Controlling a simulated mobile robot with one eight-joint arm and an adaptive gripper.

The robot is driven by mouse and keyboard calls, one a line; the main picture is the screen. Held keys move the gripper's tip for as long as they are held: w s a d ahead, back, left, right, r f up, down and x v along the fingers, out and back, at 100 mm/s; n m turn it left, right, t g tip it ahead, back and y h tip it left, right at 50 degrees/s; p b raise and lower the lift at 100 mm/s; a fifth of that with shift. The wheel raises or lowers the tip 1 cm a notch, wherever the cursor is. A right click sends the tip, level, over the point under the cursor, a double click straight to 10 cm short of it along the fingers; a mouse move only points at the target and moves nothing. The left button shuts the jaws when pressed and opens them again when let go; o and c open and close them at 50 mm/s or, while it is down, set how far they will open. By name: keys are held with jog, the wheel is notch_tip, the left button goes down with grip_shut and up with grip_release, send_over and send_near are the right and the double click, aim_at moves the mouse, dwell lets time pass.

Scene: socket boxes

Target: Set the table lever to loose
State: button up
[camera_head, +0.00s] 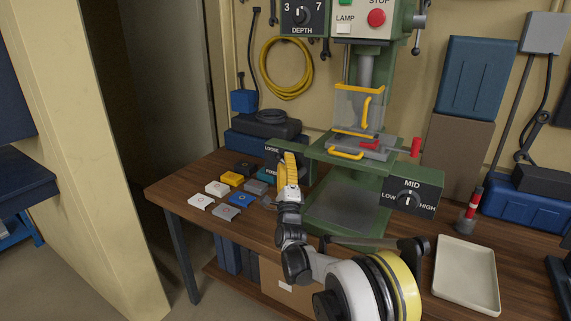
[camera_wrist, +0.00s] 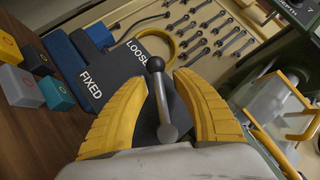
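The table lever (camera_wrist: 162,100) is a grey rod with a black ball knob, seen in the wrist view in front of a dark panel (camera_wrist: 112,82) marked LOOSE and FIXED. Its knob points up the picture, nearer the LOOSE word. My gripper (camera_wrist: 160,79) has its two yellow fingers open, one on each side of the lever, with gaps to the rod. In the head view my gripper (camera_head: 289,165) is in front of the panel (camera_head: 271,158) at the left of the green drill press (camera_head: 375,185), and hides the lever.
Several small coloured socket boxes (camera_head: 230,179) lie on the wooden table left of my gripper. A MID/HIGH dial panel (camera_head: 412,194) and a cream tray (camera_head: 466,275) are to the right. A clear guard with a yellow frame (camera_head: 358,105) stands above the press table.

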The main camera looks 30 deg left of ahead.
jog(key=shift+s, duration=0.1)
jog(key=v, duration=1.2)
